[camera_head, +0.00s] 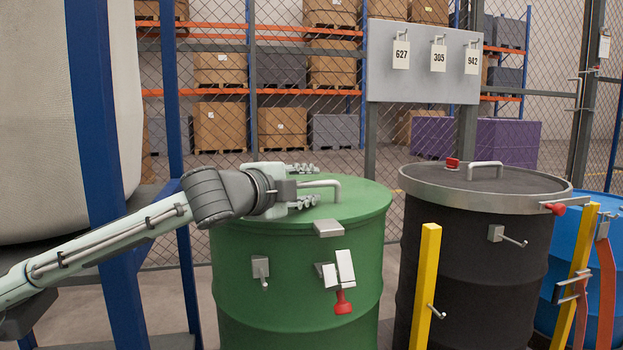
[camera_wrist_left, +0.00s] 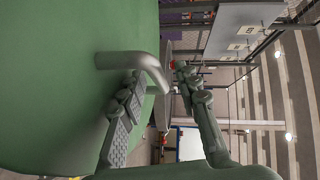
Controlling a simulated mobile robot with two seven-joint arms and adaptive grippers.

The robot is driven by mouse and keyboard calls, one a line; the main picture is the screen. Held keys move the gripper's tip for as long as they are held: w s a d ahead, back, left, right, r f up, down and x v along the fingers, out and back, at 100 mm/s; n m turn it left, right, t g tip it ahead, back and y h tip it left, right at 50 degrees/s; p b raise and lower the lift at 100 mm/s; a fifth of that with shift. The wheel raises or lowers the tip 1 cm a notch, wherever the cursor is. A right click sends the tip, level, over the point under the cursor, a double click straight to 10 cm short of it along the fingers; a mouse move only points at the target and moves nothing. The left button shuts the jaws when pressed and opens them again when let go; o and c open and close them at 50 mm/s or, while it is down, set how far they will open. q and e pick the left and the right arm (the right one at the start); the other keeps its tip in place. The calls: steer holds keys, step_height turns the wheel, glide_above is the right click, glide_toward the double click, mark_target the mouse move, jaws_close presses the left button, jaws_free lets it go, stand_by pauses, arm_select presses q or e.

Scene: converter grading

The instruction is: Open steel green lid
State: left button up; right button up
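The green steel drum (camera_head: 300,285) stands left of centre, with its green lid (camera_head: 362,200) on top. A grey bar handle (camera_head: 325,184) rises from the lid; it shows close up in the left wrist view (camera_wrist_left: 135,62). My left gripper (camera_head: 306,186) reaches in from the left, low over the lid. Its fingers are spread, one on the far side and one on the near side of the handle, with gaps visible. A grey latch with a red knob (camera_head: 343,302) hangs on the drum's front below the rim. My right gripper is not in view.
A black drum (camera_head: 475,260) with a grey lid ring stands to the right, a blue drum (camera_head: 545,290) beyond it. Yellow posts (camera_head: 425,285) stand in front. A blue upright (camera_head: 100,150) is near my left arm. Behind is mesh fence with a numbered tag board (camera_head: 425,85).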

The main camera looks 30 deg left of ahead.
arm_select(q)
steer(key=shift+w+d, duration=0.1)
steer(key=shift+w, duration=0.45)
jaws_close()
